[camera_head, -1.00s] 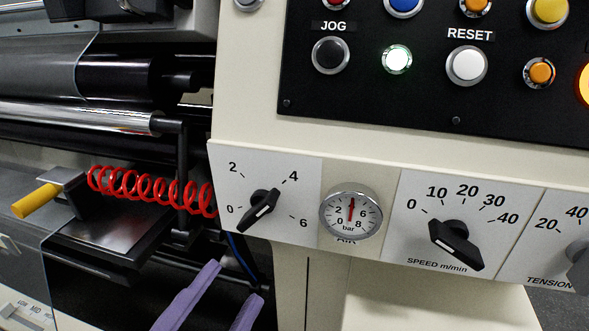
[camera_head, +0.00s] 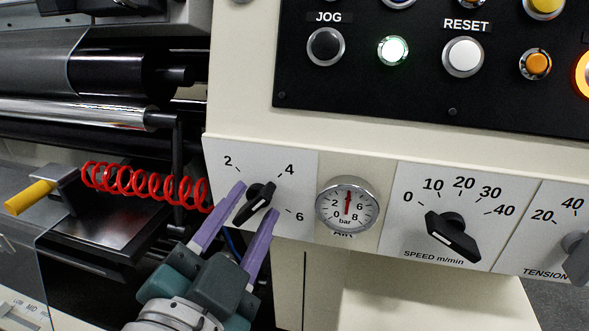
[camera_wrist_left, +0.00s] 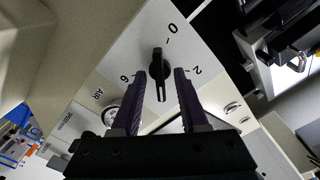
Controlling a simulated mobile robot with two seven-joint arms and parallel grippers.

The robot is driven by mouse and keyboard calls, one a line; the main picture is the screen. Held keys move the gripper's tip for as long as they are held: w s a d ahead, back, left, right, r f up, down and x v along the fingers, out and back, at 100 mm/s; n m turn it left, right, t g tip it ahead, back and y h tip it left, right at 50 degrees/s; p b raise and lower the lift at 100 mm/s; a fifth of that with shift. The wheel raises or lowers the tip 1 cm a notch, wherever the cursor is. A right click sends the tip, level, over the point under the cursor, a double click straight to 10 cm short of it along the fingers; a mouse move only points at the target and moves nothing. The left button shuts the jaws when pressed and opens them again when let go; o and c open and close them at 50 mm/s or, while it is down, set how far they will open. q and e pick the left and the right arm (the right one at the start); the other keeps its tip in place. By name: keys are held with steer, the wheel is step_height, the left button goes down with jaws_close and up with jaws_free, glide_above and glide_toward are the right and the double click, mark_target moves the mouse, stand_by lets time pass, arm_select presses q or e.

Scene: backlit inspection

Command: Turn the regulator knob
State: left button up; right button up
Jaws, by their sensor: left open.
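The regulator knob (camera_head: 255,203) is a black bar knob on a white plate marked 0, 2, 4 and 6, left of the air gauge (camera_head: 346,204). Its bar slants from lower left to upper right. My left gripper (camera_head: 257,200) is open, its two purple fingers reaching up from below, with one tip on each side of the knob. The left wrist view shows the knob (camera_wrist_left: 158,66) between the fingertips (camera_wrist_left: 160,74), with gaps visible on both sides. The fingers hide the 0 mark in the head view. My right gripper is not in view.
The speed knob (camera_head: 452,235) and the tension knob (camera_head: 577,256) are to the right. A black button panel (camera_head: 360,95) is above.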

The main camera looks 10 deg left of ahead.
arm_select(q)
jaws_close()
stand_by(0.3)
stand_by(0.5)
